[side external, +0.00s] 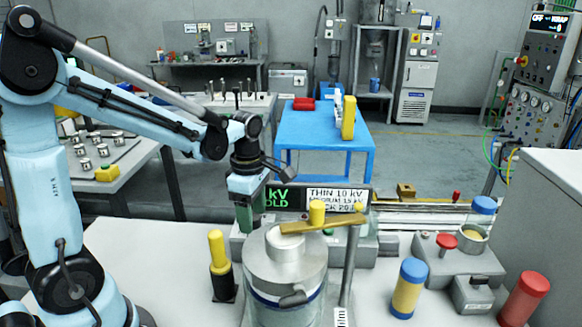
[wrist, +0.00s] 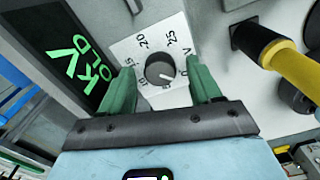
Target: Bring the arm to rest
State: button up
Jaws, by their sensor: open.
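My gripper (side external: 244,214) hangs from my light-blue arm at the left-centre of the side external view, in front of a dark display panel. In the wrist view its two green fingers (wrist: 162,88) are apart with nothing held between them. A dark round knob (wrist: 158,69) on a white dial plate marked 15, 20 and 25 lies beyond and between the fingertips. I see no contact with the knob, but the exact gap is hard to tell. The display (wrist: 82,55) beside it shows green letters, "kV" and "OLD".
A metal cylinder (side external: 285,268) with a brass bar (side external: 322,223) across its top stands right of my gripper. A yellow-and-black handle (side external: 219,262) stands left of it. A blue-and-yellow cylinder (side external: 408,288), red knob (side external: 446,242) and red cylinder (side external: 525,298) stand at right. The table's left front is clear.

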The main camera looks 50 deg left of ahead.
jog(key=m, duration=0.4)
jog(key=shift+m, duration=0.3)
jog(key=m, duration=0.3)
jog(key=shift+m, duration=0.3)
jog(key=m, duration=0.7)
jog(key=shift+m, duration=0.4)
jog(key=shift+r, duration=0.1)
jog(key=shift+c, duration=0.4)
